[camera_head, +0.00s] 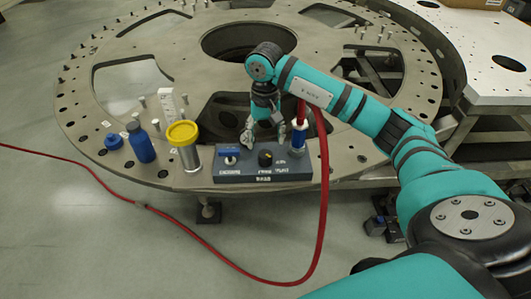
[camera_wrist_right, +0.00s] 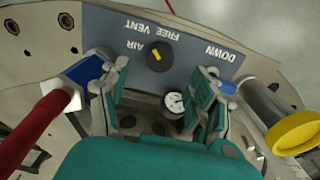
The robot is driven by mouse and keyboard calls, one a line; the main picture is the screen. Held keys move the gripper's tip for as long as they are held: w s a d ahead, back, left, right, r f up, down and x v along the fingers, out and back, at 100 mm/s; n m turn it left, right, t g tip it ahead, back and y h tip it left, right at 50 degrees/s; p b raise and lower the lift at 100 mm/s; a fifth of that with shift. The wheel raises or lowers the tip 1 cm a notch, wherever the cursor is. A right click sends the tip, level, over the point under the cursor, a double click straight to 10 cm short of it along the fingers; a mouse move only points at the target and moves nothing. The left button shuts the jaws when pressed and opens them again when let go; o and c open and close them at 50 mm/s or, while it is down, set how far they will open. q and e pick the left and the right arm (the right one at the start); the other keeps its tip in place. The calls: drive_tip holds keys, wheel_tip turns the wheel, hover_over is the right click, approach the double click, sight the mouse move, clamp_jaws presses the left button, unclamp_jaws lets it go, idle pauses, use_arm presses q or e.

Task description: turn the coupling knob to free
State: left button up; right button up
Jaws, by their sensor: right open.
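The coupling knob (camera_wrist_right: 160,55) is black with a yellow mark and sits on the grey control box (camera_wrist_right: 110,28). In the head view the knob (camera_head: 265,158) is at the middle of the box (camera_head: 290,174). The words AIR, FREE and VENT show upside down beside it in the wrist view. Which word the mark points to I cannot tell. My right gripper (camera_head: 262,130) hangs just behind the box. In the wrist view my right gripper (camera_wrist_right: 155,95) has its fingers spread and empty, with the knob beyond the gap between them. My left gripper does not show.
A yellow-topped cylinder (camera_head: 189,158) and blue bottle (camera_head: 141,143) stand left on the round plate (camera_head: 90,120).

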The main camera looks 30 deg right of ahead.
sight(266, 154)
wheel_tip(266, 154, down, 8)
drive_tip(key=shift+p, duration=0.8)
drive_tip(key=shift+c, duration=0.2)
drive_tip(key=c, duration=1.1)
